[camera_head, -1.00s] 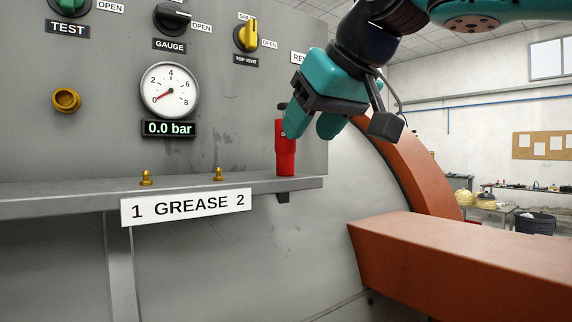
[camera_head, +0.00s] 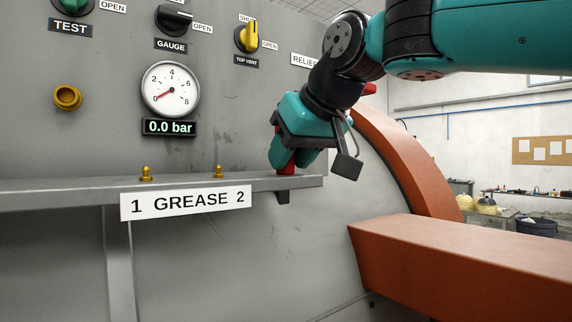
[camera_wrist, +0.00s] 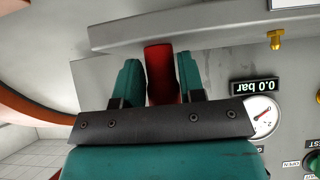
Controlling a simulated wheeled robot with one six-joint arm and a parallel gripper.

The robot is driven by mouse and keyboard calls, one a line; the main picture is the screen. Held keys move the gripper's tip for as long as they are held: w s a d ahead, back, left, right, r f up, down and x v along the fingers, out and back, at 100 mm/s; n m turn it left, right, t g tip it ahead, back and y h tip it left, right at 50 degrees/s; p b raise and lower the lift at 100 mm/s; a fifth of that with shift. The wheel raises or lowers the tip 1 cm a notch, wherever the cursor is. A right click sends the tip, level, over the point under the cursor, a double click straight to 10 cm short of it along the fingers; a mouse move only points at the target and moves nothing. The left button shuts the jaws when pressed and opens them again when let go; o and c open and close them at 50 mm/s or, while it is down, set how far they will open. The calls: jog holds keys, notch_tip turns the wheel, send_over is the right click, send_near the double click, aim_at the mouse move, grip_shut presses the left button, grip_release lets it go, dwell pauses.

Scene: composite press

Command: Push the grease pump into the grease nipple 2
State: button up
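The red grease pump (camera_head: 287,168) stands upright at the right end of the grey ledge, mostly covered by my gripper (camera_head: 292,158) in the head view. In the wrist view the pump (camera_wrist: 160,72) is between the two teal fingers of my gripper (camera_wrist: 161,82). Narrow gaps seem to show beside the pump, so the fingers look open around it. Brass grease nipple 2 (camera_head: 218,172) stands on the ledge left of the pump. It also shows in the wrist view (camera_wrist: 277,39), and nothing is on it.
Brass grease nipple 1 (camera_head: 146,174) stands further left on the ledge (camera_head: 60,190). The GREASE label (camera_head: 186,203) hangs on its front. The gauge (camera_head: 170,90) and several knobs are on the panel behind. An orange beam (camera_head: 460,260) lies at the right.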

jog(key=c, duration=0.4)
jog(key=shift+r+p, duration=2.3)
jog(key=shift+r, duration=0.25)
jog(key=shift+o, duration=0.6)
jog(key=shift+c, duration=0.4)
